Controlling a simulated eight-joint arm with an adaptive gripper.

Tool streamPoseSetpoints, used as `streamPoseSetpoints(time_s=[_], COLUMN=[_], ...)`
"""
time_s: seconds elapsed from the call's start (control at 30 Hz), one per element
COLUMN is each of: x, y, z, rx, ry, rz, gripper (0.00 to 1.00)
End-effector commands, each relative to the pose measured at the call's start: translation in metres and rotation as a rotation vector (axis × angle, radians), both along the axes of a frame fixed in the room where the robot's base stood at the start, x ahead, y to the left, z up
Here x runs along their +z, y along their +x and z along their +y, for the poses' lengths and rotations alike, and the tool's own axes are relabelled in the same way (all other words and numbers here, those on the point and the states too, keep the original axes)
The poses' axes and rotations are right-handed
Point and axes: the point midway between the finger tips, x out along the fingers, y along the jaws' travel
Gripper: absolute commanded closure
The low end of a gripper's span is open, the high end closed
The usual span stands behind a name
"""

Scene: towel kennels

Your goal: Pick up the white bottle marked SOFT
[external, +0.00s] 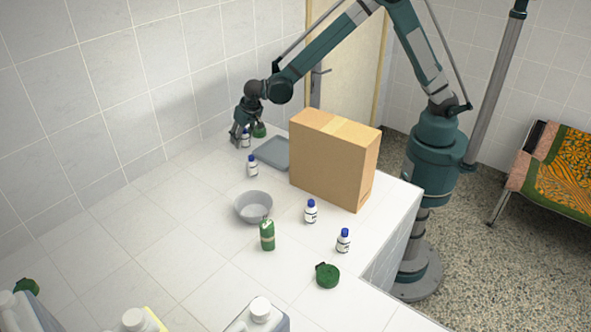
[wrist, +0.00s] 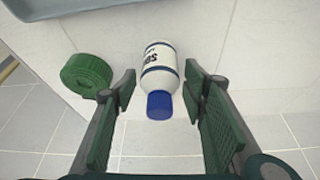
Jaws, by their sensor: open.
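A white bottle with a blue cap (wrist: 160,65) lies in the middle of the wrist view, cap toward me. Its dark label lettering seems to begin with "SO"; the rest is hard to read. My gripper (wrist: 160,88) is open, with one finger on each side of the bottle and a gap visible on both sides. In the external view, my gripper (external: 240,142) is low over the far part of the counter, and the bottle (external: 246,138) shows partly behind its fingers.
A green roll (wrist: 87,75) sits close to the left finger. A grey tray (external: 272,152) and a tall cardboard box (external: 333,160) stand nearby. Another blue-capped bottle (external: 252,167), a grey bowl (external: 253,207) and a green bottle (external: 267,235) are nearer the camera. The tiled wall is close behind.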

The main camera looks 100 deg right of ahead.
Motion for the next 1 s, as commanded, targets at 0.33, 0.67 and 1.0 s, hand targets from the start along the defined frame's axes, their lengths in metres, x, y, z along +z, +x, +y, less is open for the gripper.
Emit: streamPoseSetpoints(time_s=[0.33, 0.67, 1.0], x=[-0.0034, -0.0033, -0.0032], y=[0.0009, 0.0009, 0.0008], z=[-0.0011, -0.0011, -0.0011], rx=[0.000, 0.000, 0.000], ry=[0.000, 0.000, 0.000], rz=[0.000, 0.000, 0.000], gripper=[0.57, 0.61, 0.90])
